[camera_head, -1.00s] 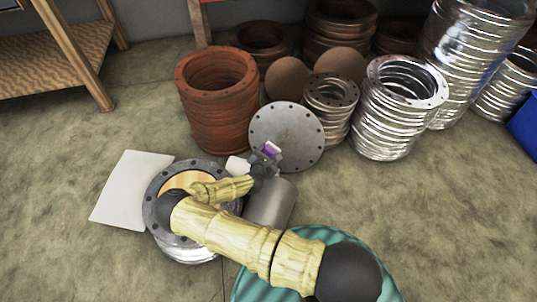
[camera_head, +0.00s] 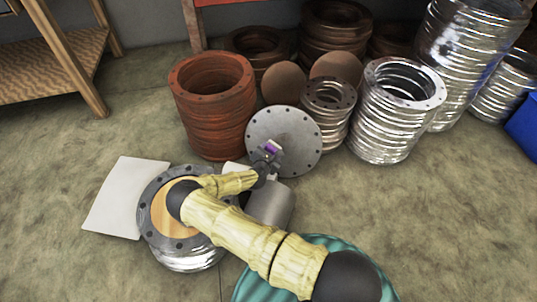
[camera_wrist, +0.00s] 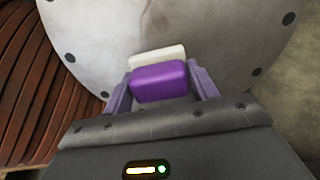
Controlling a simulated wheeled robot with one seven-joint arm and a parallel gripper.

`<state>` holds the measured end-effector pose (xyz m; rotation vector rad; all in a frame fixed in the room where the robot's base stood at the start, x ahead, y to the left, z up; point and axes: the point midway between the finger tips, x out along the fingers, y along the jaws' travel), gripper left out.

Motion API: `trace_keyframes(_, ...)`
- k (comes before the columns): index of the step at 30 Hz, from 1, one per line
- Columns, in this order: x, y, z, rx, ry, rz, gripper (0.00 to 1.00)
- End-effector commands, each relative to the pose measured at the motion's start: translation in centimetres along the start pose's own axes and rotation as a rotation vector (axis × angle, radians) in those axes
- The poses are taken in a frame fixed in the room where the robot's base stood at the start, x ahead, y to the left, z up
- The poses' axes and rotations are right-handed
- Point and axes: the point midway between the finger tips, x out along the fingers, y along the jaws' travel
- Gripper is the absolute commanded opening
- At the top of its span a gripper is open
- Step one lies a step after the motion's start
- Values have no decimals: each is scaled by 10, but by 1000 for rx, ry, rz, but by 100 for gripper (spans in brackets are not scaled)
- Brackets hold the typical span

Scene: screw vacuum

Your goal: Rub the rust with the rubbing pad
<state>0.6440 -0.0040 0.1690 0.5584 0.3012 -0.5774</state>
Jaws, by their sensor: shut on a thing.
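My gripper (camera_head: 270,154) is shut on the rubbing pad (camera_head: 272,147), a small block with a purple side and a white side. In the wrist view the pad (camera_wrist: 158,82) sits between the two purple fingers of my gripper (camera_wrist: 161,88), its white side facing a round grey metal plate (camera_wrist: 95,45). Whether the pad touches the plate I cannot tell. In the head view the plate (camera_head: 290,125), with bolt holes around its rim, leans upright. A faint brownish patch (camera_wrist: 166,14), perhaps rust, shows on the plate at the top of the wrist view.
A rusty bellows stack (camera_head: 216,108) stands left of the plate, with shiny metal bellows (camera_head: 398,115) to its right. A flanged bellows (camera_head: 158,226) stands under my arm, and a grey cylinder (camera_head: 270,205) lies nearby. A white sheet (camera_head: 120,198) lies at left. The floor at right is open.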

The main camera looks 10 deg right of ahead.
Motion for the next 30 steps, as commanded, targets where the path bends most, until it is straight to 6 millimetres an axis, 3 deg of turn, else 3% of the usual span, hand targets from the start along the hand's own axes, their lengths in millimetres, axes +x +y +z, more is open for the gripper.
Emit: trace_keyframes(30,7,2,-1,-1,1,3,22)
